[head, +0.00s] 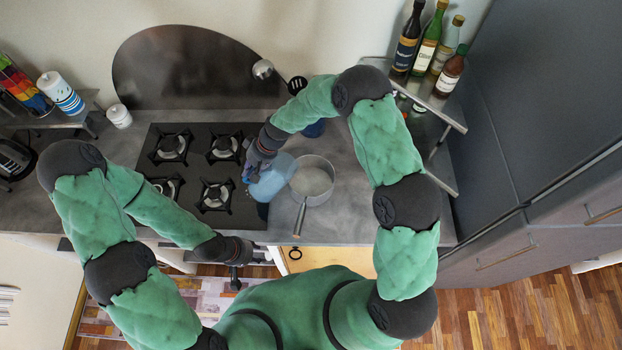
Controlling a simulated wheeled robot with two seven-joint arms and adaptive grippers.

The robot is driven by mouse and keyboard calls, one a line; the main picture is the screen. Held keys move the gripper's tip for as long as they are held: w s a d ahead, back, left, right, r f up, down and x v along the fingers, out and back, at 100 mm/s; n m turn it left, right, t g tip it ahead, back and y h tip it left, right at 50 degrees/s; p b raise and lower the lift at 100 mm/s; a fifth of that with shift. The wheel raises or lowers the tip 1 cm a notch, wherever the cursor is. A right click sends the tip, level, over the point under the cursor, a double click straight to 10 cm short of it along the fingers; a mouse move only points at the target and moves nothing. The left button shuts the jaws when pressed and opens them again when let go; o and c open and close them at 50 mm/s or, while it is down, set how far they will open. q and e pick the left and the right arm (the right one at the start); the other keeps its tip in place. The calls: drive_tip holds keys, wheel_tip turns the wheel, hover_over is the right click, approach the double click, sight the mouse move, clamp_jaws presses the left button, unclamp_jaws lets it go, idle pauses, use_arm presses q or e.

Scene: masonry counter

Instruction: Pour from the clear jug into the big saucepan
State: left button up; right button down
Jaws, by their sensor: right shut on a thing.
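The clear jug (273,178) is bluish and see-through. My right gripper (254,171) is shut on it at its left side. The jug is beside the left rim of the big saucepan (313,183) and seems tilted toward it; whether they touch or liquid is flowing I cannot tell. The saucepan is light grey, stands on the counter right of the hob, and its handle points to the front edge. My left gripper (237,277) is low in front of the counter edge, away from both; its fingers are too small and dark to judge.
A black gas hob (193,205) with several burners lies left of the jug. A dark blue holder (313,129) with utensils stands behind the saucepan. Several bottles (427,45) stand on a shelf at back right. Counter right of the saucepan is partly hidden by my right arm.

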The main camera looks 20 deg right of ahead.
drive_tip(key=shift+d+r+y+b, duration=0.85)
drive_tip(key=shift+d+y+b, duration=0.35)
drive_tip(key=shift+b, duration=1.35)
drive_tip(key=shift+w+d+r+y+b, duration=0.1)
drive_tip(key=shift+d+r+y+b, duration=0.15)
drive_tip(key=shift+y+b, duration=0.35)
drive_tip(key=shift+d+b, duration=0.2)
drive_tip(key=shift+b, duration=0.1)
drive_tip(key=shift+d+r+y, duration=0.1)
drive_tip(key=shift+r+y, duration=0.2)
drive_tip(key=shift+r, duration=0.05)
drive_tip(key=shift+d, duration=0.2)
drive_tip(key=shift+y+b, duration=0.3)
drive_tip(key=shift+b, duration=0.1)
drive_tip(key=shift+d, duration=0.2)
